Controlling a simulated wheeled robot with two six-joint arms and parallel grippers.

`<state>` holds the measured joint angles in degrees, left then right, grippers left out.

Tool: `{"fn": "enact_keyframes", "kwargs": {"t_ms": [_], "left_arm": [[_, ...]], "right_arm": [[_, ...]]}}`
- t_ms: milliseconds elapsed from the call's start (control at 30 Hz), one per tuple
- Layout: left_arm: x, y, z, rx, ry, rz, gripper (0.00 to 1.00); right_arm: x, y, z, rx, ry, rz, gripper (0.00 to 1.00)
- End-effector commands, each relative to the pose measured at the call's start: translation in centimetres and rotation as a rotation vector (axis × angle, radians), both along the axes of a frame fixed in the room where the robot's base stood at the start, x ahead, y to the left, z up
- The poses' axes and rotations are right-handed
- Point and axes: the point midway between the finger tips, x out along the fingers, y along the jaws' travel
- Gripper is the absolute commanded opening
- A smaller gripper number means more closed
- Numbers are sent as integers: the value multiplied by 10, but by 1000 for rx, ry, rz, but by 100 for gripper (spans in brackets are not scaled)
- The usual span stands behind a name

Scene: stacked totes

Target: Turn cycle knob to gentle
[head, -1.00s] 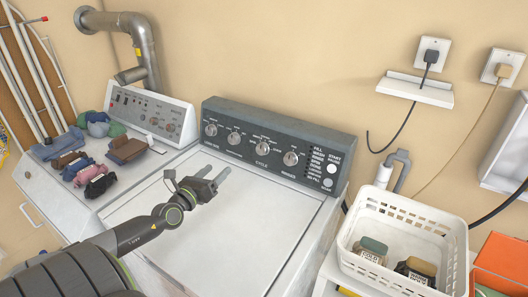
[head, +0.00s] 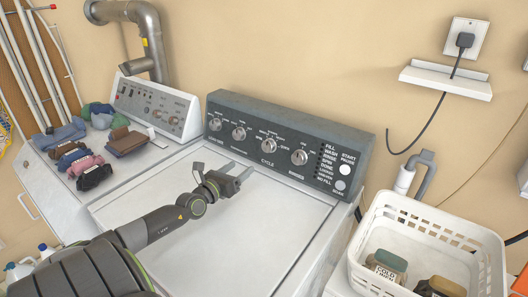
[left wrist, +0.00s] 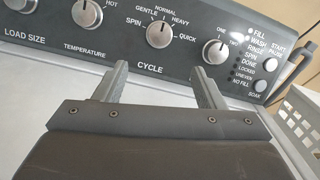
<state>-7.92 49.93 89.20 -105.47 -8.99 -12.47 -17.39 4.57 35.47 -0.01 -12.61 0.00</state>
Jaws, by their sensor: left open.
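The cycle knob (head: 268,145) is a round silver dial on the washer's dark control panel (head: 300,127), above the word CYCLE. In the left wrist view the cycle knob (left wrist: 160,33) has SPIN, GENTLE, NORMAL, HEAVY and QUICK printed around it, with GENTLE at its upper left. My left gripper (head: 241,172) is open and empty over the washer's white lid, in front of the panel and apart from the knob. In the left wrist view its fingers (left wrist: 162,74) straddle the space below the knob. My right gripper is not in view.
Other knobs flank the cycle knob: temperature (head: 239,133) on the left, rinses (head: 299,157) on the right. A second machine (head: 155,108) with folded clothes stands left. A white basket (head: 430,228) with jars is at right.

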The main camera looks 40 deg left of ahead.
Motion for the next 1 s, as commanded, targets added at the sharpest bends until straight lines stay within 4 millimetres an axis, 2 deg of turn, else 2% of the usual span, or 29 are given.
{"fn": "enact_keyframes", "kwargs": {"t_ms": [33, 300, 600, 800, 1000], "left_arm": [[10, 1, -1, -1, -4, 1, 64], [55, 6, -3, -1, -4, 1, 64], [100, 11, -5, -2, -3, 1, 64], [123, 14, -4, -1, -2, 0, 64], [135, 15, -2, -1, -1, 0, 64]], "right_arm": [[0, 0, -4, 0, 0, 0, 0], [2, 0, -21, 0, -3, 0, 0], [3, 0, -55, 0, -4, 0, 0], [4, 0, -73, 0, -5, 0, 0], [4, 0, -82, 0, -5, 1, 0]]}}
